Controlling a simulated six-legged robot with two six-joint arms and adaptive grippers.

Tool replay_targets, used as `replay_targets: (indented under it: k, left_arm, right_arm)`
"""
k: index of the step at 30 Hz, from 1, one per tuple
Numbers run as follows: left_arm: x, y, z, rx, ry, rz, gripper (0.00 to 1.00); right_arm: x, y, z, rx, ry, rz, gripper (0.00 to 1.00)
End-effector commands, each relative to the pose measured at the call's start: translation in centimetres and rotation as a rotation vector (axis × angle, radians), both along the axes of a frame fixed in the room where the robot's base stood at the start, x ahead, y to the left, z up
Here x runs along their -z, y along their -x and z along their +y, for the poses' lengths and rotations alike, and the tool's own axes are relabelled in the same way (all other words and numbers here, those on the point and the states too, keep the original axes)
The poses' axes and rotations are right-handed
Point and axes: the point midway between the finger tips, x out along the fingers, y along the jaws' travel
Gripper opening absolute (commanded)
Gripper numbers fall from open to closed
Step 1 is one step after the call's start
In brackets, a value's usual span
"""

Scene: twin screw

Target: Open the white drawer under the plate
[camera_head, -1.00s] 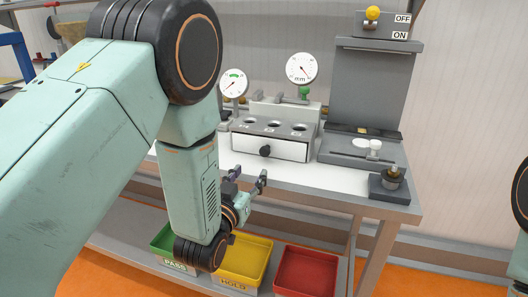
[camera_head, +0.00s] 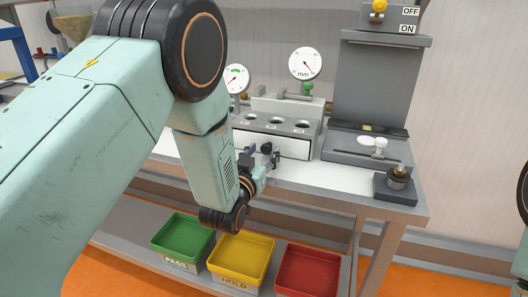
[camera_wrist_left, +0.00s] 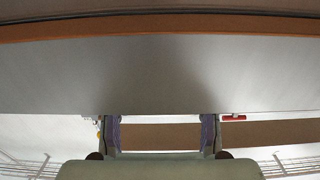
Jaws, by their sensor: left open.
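The white drawer (camera_head: 294,148) is shut, under the grey plate with round holes (camera_head: 276,122) on the bench. Its black knob (camera_head: 267,148) sticks out of the front. My left gripper (camera_head: 262,157) is open and empty right in front of the drawer, with a fingertip to each side of the knob in the head view. I cannot tell whether the fingers touch the knob. The wrist view shows the open fingers of my left gripper (camera_wrist_left: 160,135) with nothing between them; the knob cannot be made out there. My right gripper is out of view.
Two dial gauges (camera_head: 305,64) stand behind the plate. A grey fixture (camera_head: 375,90) with a switch box stands to the right, and a small dark block (camera_head: 396,188) sits at the bench's right end. Green (camera_head: 183,238), yellow (camera_head: 243,261) and red (camera_head: 310,272) trays lie on the lower shelf.

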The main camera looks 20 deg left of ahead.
Motion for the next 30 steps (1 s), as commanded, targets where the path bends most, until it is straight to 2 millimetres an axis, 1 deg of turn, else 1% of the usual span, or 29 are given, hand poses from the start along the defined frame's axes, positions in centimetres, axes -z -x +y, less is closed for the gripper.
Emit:
replay_targets:
  k: [3, 6, 14, 30]
  left_arm:
    - [0.0, -1.0, 0.0, 0.000, 0.000, 0.000, 0.50]
    - [0.0, -1.4, 0.0, 0.000, 0.000, 0.000, 0.50]
    - [0.0, -1.5, 0.0, 0.000, 0.000, 0.001, 0.50]
    - [0.0, -1.5, 0.0, 0.000, -0.001, 0.000, 0.04]
  right_arm:
    - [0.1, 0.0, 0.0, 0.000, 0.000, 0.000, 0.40]
    - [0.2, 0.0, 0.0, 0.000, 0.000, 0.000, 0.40]
    - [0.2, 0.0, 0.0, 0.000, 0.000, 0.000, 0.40]
    - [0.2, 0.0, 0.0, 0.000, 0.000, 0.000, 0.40]
